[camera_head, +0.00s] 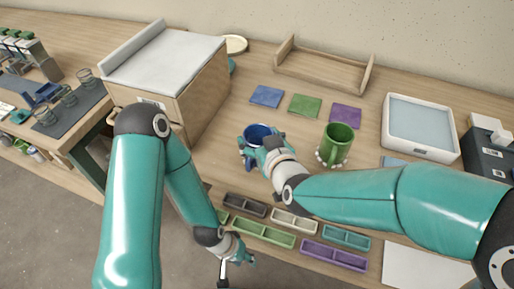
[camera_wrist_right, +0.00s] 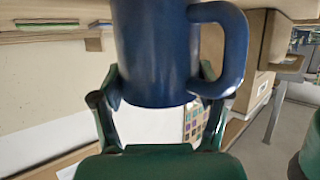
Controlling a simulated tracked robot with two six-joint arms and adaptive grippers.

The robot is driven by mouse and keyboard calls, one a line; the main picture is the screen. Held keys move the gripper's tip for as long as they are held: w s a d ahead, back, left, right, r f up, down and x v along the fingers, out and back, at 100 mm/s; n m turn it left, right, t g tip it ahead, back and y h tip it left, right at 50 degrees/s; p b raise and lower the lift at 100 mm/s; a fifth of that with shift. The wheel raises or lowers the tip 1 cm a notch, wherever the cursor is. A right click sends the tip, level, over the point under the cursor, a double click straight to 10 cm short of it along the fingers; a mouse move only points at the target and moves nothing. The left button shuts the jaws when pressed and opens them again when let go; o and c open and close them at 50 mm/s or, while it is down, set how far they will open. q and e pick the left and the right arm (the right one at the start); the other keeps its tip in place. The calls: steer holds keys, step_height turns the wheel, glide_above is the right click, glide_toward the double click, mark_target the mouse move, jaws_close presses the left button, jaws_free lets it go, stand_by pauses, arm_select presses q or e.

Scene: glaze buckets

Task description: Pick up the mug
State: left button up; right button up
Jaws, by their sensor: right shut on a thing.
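The blue mug (camera_head: 257,132) is at the middle of the workbench in the head view, partly hidden by my right gripper (camera_head: 262,147). In the right wrist view the blue mug (camera_wrist_right: 165,50) sits between the two fingers, which press on its sides. Its handle points right and its top is cut off by the frame. I cannot tell whether it touches the bench. A green mug (camera_head: 337,143) stands to the right, with pale beads around its base. My left gripper (camera_head: 233,265) hangs low near the bench's front edge, away from both mugs; its finger opening is unclear.
Blue (camera_head: 267,96), green (camera_head: 305,105) and purple (camera_head: 345,114) squares lie behind the mugs. A wooden tray (camera_head: 322,72) is at the back, a white basin (camera_head: 420,126) at right. A wooden cabinet (camera_head: 178,85) stands left. Small colored trays (camera_head: 263,232) line the front.

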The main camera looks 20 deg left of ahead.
steer(key=shift+s+f, duration=0.1)
steer(key=shift+r, duration=0.55)
step_height(320, 180, up, 19)
steer(key=p, duration=0.9)
